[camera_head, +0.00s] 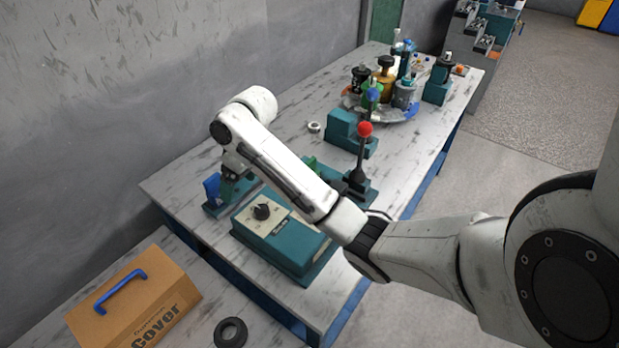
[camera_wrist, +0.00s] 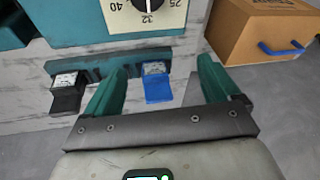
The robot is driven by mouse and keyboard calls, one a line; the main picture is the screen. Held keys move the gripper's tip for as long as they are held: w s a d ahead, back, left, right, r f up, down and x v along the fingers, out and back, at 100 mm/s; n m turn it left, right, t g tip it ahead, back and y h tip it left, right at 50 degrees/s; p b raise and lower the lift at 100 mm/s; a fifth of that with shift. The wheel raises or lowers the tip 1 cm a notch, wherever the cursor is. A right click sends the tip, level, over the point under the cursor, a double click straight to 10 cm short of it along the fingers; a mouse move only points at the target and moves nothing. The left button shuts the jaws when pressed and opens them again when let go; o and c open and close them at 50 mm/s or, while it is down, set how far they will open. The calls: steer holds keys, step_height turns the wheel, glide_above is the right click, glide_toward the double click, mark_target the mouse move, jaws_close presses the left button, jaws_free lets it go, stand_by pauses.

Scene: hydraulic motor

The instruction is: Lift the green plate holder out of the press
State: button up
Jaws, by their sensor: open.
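A lever with a red knob (camera_head: 365,130) stands on a teal base beyond the control box, and I take this to be the press. A small green piece (camera_head: 311,163) shows just behind my arm there. It may be the green plate holder, but my arm hides most of it. The green holder is not identifiable in the wrist view.
A teal control box (camera_head: 283,240) with a dial stands right of the blue block. A cardboard box (camera_head: 135,305) with a blue handle and a black ring (camera_head: 230,332) lie at the front left. Several bottles stand on a round tray (camera_head: 350,103) farther back.

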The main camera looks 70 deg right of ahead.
steer(key=s+d+r+m+g, duration=0.15)
steer(key=s+d, duration=0.35)
steer(key=d, duration=0.6)
steer(key=r+g+h, duration=0.1)
steer(key=g, duration=0.1)
glide_above(311, 161)
steer(key=a, duration=0.1)
steer(key=shift+w+r, duration=0.15)
steer(key=shift+w, duration=0.2)
steer(key=shift+m, duration=0.25)
steer(key=f, duration=0.4)
steer(key=shift+s+d+f, duration=0.2)
steer(key=shift+s, duration=0.05)
steer(key=shift+s+d+f+p, duration=0.1)
steer(key=shift+f+p, duration=0.2)
steer(key=shift+f, duration=1.25)
steer(key=shift+s+d+f+p, duration=0.1)
steer(key=shift+f+p, duration=0.2)
steer(key=shift+f, duration=1.25)
steer(key=shift+w, duration=0.1)
steer(key=c, duration=1.2)
